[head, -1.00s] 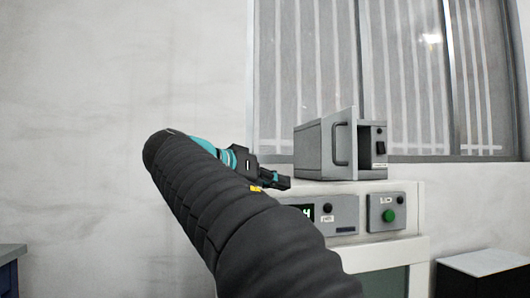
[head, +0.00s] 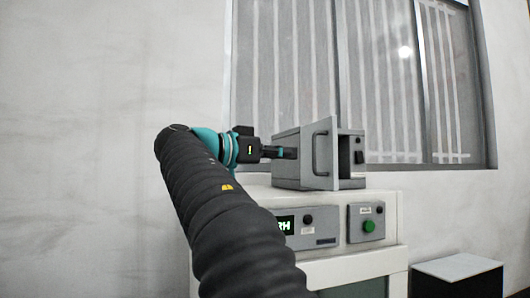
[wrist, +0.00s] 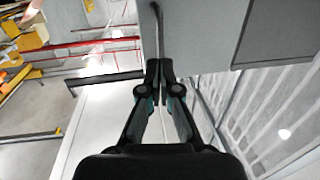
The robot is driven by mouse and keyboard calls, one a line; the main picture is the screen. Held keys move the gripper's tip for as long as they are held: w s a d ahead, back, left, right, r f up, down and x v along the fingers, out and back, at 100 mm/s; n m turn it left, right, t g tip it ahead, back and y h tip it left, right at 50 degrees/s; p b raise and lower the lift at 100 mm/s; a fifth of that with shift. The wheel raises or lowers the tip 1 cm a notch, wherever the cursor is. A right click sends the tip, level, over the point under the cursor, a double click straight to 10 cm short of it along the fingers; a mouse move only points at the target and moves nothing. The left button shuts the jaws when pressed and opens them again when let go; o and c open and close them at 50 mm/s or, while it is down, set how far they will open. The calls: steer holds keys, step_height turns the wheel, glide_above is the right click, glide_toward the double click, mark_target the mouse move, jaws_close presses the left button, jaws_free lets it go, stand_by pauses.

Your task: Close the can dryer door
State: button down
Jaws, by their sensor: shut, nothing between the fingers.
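The can dryer is a grey box (head: 290,159) on top of a white cabinet. Its grey door (head: 328,165) stands open, with a dark bar handle (head: 317,153) on its outer face. The dark inside shows to the right of the door. My gripper (head: 291,152) is shut and empty, just left of the door at about handle height. In the wrist view, the shut fingertips (wrist: 159,66) point at the grey door panel (wrist: 195,35), with the dark handle (wrist: 156,22) just ahead. I cannot tell whether they touch it.
The white cabinet (head: 228,210) carries a control panel with a display and a green button (head: 369,226). A barred window (head: 290,70) is behind the dryer. The wall side at left is clear.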

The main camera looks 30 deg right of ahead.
mark_target(314, 155)
steer(key=d, duration=0.4)
steer(key=shift+s+d, duration=0.2)
steer(key=shift+d, duration=0.05)
steer(key=shift+s+f, duration=0.1)
